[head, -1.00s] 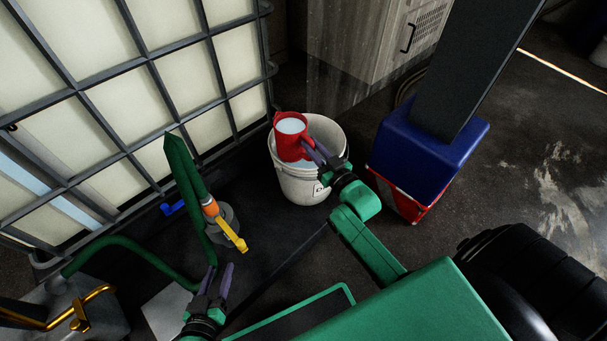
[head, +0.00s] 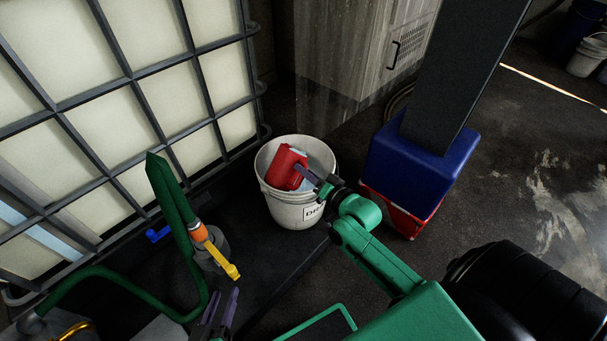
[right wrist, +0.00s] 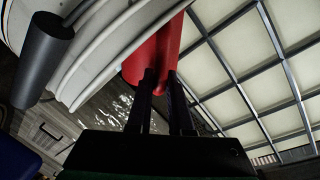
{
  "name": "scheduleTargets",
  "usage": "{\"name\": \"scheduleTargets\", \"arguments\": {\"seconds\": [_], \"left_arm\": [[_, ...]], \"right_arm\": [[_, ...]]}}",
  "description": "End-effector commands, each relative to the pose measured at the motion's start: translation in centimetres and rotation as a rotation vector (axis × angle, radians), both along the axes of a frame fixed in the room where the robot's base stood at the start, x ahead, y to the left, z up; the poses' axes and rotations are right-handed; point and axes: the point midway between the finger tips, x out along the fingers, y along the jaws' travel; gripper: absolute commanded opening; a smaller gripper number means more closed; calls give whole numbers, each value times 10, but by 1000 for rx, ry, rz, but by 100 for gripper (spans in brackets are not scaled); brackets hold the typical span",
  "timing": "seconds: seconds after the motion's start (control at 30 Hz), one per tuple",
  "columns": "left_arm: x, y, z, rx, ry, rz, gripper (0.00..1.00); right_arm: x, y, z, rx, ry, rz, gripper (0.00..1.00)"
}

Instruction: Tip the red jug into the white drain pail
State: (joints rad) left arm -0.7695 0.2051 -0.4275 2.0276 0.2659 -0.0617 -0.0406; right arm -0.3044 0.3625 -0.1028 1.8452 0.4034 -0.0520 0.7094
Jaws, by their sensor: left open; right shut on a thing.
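The red jug (head: 284,167) is tipped well over, inside the mouth of the white drain pail (head: 290,207). A pale patch shows beside the jug; I cannot tell if it is liquid. My right gripper (head: 312,178) is shut on the jug from the right. In the right wrist view the jug (right wrist: 158,52) stands at the fingertips (right wrist: 160,78), and the pail's ribbed white side (right wrist: 105,45) is at upper left. The pail stands upright. My left gripper (head: 222,308) is open and empty at the bottom of the head view.
A caged tank (head: 115,85) stands left. A green hose with an orange and yellow nozzle (head: 215,250) is near my left gripper. A blue block over a red base (head: 410,165) with a dark post stands right of the pail. A grey cabinet (head: 345,50) is behind.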

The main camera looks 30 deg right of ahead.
Motion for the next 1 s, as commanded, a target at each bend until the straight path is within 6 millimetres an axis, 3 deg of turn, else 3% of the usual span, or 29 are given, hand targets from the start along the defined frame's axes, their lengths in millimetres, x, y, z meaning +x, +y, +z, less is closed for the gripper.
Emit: {"name": "scheduleTargets", "arguments": {"seconds": [0.4,1.0], "left_arm": [[0,0,-5,-6,-8,6,50],[1,0,20,14,18,-12,50]], "right_arm": [[2,-7,11,264,95,2,0],[4,-13,23,440,157,3,0]]}}
